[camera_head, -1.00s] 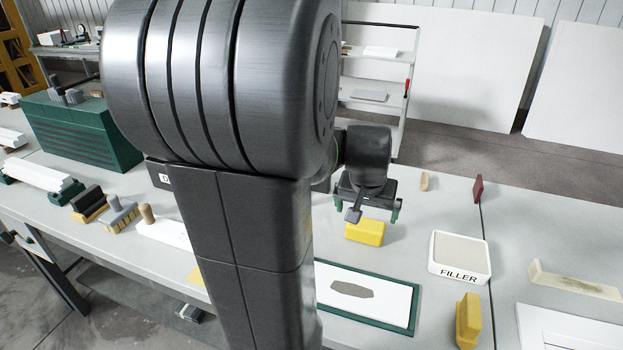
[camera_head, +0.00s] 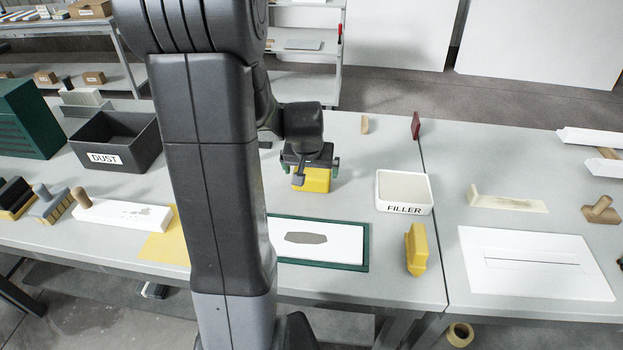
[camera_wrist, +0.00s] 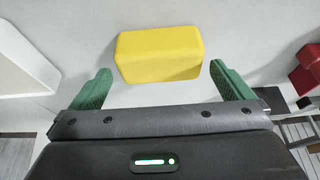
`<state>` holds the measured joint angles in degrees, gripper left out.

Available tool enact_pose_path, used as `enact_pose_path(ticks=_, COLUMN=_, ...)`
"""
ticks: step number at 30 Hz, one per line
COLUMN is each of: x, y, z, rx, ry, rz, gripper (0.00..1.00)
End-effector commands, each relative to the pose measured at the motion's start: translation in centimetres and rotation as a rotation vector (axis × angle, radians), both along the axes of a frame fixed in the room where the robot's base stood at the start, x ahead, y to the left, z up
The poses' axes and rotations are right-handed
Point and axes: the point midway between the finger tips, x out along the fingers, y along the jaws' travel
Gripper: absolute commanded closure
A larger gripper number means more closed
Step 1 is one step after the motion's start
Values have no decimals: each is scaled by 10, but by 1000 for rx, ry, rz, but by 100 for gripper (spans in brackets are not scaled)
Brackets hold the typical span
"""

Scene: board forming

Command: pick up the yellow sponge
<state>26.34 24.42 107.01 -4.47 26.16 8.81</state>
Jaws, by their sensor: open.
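The yellow sponge (camera_head: 313,180) lies on the grey table behind the white board with the green frame. My gripper (camera_head: 308,168) is above it and partly hides its top in the head view. In the wrist view the sponge (camera_wrist: 160,54) shows whole, just beyond the fingertips and centred between them. The two green fingers of my gripper (camera_wrist: 164,80) stand wide apart, one to each side of the sponge, with nothing between them. I cannot tell the exact height left between fingertips and sponge.
A FILLER tray (camera_head: 404,191) stands right of the sponge, with a yellow block (camera_head: 416,250) in front of it. The green-framed board (camera_head: 368,252) lies nearer. A dark red block (camera_head: 415,125) and a small tan block (camera_head: 364,124) stand farther back. A DUST bin (camera_head: 112,140) is at left.

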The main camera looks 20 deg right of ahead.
Motion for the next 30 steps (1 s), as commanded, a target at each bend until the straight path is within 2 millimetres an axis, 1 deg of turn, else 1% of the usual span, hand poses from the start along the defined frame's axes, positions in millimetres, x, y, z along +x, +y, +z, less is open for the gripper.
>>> enact_pose_path(ticks=6, x=8, y=-5, z=-25, rx=2, ry=6, rz=0, gripper=0)
enact_pose_path(ticks=9, x=11, y=-7, z=-34, rx=1, ry=4, rz=1, gripper=0)
enact_pose_path(ticks=13, x=13, y=-8, z=-39, rx=0, ry=1, rz=1, gripper=0)
enact_pose_path(ticks=20, x=13, y=-9, z=-40, rx=1, ry=1, rz=0, gripper=0)
enact_pose_path(ticks=23, x=13, y=-9, z=-40, rx=1, ry=1, rz=0, gripper=18)
enact_pose_path(ticks=24, x=13, y=-9, z=-40, rx=1, ry=1, rz=0, gripper=26)
enact_pose_path(ticks=25, x=13, y=-9, z=-40, rx=1, ry=1, rz=0, gripper=31)
enact_pose_path(ticks=30, x=13, y=-9, z=-39, rx=1, ry=1, rz=0, gripper=32)
